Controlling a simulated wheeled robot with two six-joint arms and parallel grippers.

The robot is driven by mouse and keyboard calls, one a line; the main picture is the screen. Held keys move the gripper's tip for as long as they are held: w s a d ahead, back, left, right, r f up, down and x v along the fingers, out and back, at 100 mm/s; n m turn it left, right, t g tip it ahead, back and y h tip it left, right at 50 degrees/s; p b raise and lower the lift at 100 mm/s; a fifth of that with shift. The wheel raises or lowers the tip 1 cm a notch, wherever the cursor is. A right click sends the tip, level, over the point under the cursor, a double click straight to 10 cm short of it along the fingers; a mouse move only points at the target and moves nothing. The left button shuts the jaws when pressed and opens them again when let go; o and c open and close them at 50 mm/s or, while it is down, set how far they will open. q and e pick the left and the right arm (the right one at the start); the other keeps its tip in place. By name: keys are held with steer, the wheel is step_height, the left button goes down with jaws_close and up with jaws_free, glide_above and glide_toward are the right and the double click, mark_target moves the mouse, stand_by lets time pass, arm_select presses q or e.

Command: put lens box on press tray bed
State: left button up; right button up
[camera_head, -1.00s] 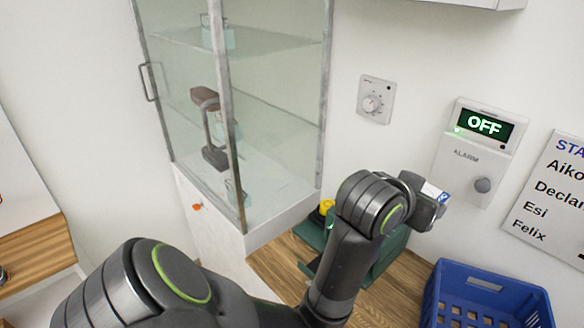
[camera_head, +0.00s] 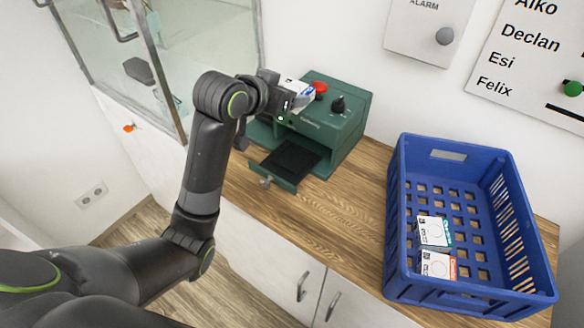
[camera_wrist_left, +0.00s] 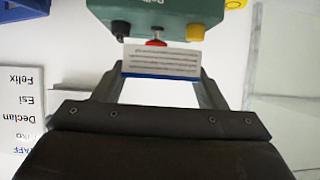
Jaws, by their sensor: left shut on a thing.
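The press is a green machine (camera_head: 345,128) on the wooden counter, with a red button and a black knob on top. Its tray (camera_head: 290,160), with a dark flat bed, sticks out at the front and looks empty. My left gripper (camera_head: 290,100) is shut on a white and blue lens box (camera_head: 300,88), held up by the top left of the press and hiding part of it. In the left wrist view the lens box (camera_wrist_left: 160,62) sits between the fingertips of the gripper (camera_wrist_left: 160,84), its printed face showing, with the press (camera_wrist_left: 170,12) beyond. My right gripper is not in view.
A blue basket (camera_head: 395,215) with two more small boxes (camera_head: 433,230) stands on the counter (camera_head: 335,215) to the right. A glass cabinet (camera_head: 205,45) is close on the left. Bare counter lies between press and basket.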

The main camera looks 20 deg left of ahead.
mark_target(286, 165)
arm_select(q)
step_height(286, 165, down, 18)
steer(key=shift+f+b, duration=0.25)
steer(key=shift+b, duration=0.6)
steer(key=o, duration=1)
steer(key=shift+f, duration=0.15)
steer(key=shift+r, duration=0.25)
steer(key=p+v, duration=0.1)
steer(key=v, duration=1)
steer(key=shift+s+a+r, duration=0.1)
steer(key=shift+s+a, duration=0.1)
steer(key=shift+s, duration=0.15)
